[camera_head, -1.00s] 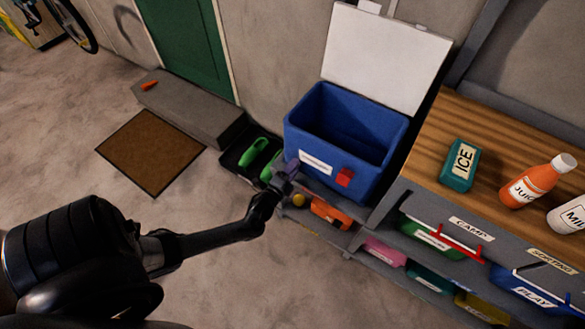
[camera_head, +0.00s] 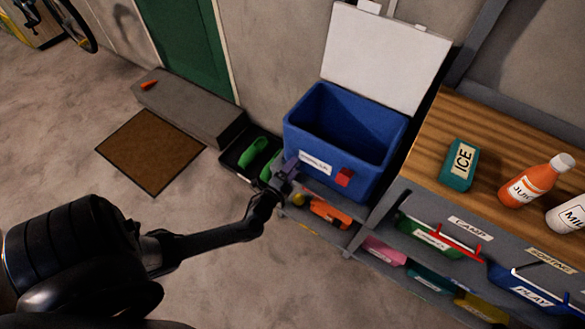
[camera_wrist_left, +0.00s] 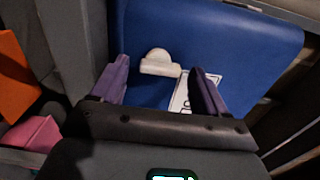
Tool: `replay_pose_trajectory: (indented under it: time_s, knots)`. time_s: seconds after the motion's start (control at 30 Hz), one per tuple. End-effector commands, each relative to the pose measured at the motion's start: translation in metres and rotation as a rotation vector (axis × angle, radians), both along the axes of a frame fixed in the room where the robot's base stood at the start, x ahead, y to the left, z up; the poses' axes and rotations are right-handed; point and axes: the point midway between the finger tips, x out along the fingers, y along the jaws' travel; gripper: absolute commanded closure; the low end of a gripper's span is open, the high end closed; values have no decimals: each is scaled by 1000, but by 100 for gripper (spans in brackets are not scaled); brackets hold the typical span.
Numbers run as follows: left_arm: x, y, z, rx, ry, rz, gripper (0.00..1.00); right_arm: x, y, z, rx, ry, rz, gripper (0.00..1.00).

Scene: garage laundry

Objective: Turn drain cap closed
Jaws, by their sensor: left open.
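The blue cooler (camera_head: 300,135) stands with its white lid (camera_head: 385,55) raised open. In the left wrist view a white drain cap (camera_wrist_left: 160,63) sits on the cooler's blue wall (camera_wrist_left: 235,45), beside a white label (camera_wrist_left: 185,93). My left gripper (camera_head: 289,168) is at the cooler's left end, by the lower corner. In the left wrist view my left gripper (camera_wrist_left: 157,70) has its two purple fingers apart, with the cap showing in the gap between them; no contact is visible. The cap is hidden from the head view. My right gripper is not in view.
A wooden counter (camera_head: 480,125) at right holds an ice pack (camera_head: 459,165), a juice bottle (camera_head: 537,182) and a milk bottle (camera_head: 572,212). Shelves below hold several bins. Green shoes (camera_head: 253,153) sit in a black tray left of the gripper. Open floor lies at front left.

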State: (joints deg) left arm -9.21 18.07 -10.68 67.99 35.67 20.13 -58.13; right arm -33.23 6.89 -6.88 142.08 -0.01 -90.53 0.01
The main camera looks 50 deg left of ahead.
Motion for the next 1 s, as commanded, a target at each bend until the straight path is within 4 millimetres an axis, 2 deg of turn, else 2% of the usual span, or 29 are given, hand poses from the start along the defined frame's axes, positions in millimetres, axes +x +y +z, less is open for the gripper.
replay_pose_trajectory:
  time_s: [0.53, 0.73, 1.0]
  knots:
    - [-79, -30, 1, -1, 3, 1, 26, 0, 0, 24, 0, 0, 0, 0]
    - [-93, -35, 0, 0, 1, 0, 26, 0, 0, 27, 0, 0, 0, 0]
    - [-95, -36, 0, 0, 0, 0, 26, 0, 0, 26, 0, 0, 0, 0]
